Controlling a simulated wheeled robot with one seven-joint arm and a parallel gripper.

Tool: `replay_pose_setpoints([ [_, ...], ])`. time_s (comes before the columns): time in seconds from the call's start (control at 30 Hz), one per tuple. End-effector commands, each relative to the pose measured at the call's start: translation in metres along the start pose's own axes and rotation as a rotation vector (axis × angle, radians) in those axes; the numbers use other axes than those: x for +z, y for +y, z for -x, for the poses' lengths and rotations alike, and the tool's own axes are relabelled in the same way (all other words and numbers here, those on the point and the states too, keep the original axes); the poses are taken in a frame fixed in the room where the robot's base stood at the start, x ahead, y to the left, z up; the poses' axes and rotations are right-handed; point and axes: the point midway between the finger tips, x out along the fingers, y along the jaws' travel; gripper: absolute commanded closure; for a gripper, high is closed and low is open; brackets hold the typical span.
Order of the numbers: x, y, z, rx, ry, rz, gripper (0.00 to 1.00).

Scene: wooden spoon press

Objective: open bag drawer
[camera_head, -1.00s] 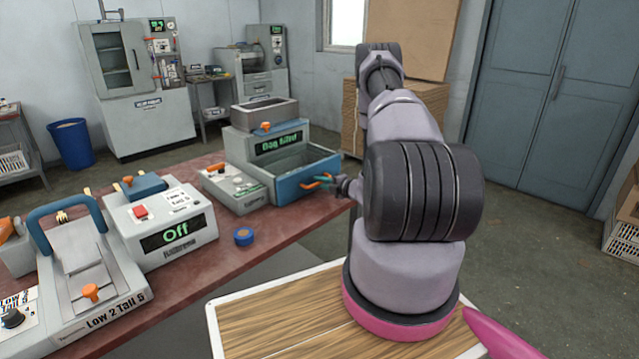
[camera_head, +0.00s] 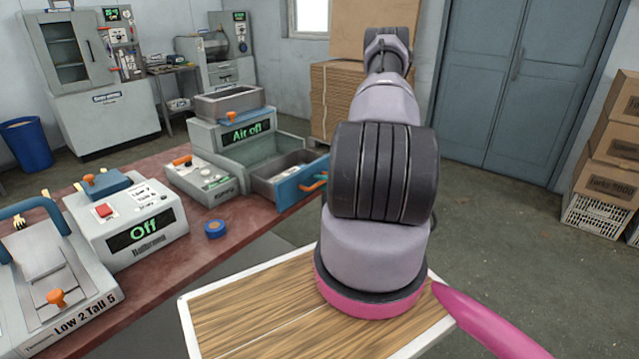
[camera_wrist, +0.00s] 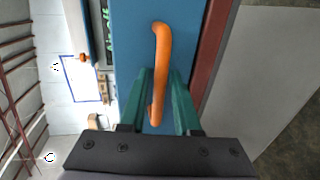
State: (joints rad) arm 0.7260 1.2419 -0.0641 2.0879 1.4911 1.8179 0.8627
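The bag drawer (camera_head: 290,186) has a blue front and an orange handle (camera_head: 314,183). It stands pulled out of a grey machine (camera_head: 205,135) whose screen reads "Air off". Pale contents show inside. In the wrist view the orange handle (camera_wrist: 163,70) runs between the two green fingers of my gripper (camera_wrist: 162,85). The fingers are apart, one on each side of the handle, with a gap visible at the left finger. Contact on the right is unclear. In the head view my arm hides the gripper.
The red table (camera_head: 215,242) also holds a grey box reading "Off" (camera_head: 130,220), a press (camera_head: 60,290) at the left and a blue roll (camera_head: 214,229). A wooden-topped surface (camera_head: 245,305) lies in front. Open floor (camera_head: 480,220) lies at the right.

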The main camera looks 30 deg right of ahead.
Motion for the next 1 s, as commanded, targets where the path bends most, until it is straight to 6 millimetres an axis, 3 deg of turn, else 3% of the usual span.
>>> replay_pose_setpoints([
  [0.43,0.000,0.000,0.007,0.000,0.001,-0.001,0.53],
  [0.8,0.001,0.000,0.077,0.000,-0.003,-0.002,0.53],
  [1.0,0.001,0.000,0.102,0.000,-0.001,-0.001,0.53],
])
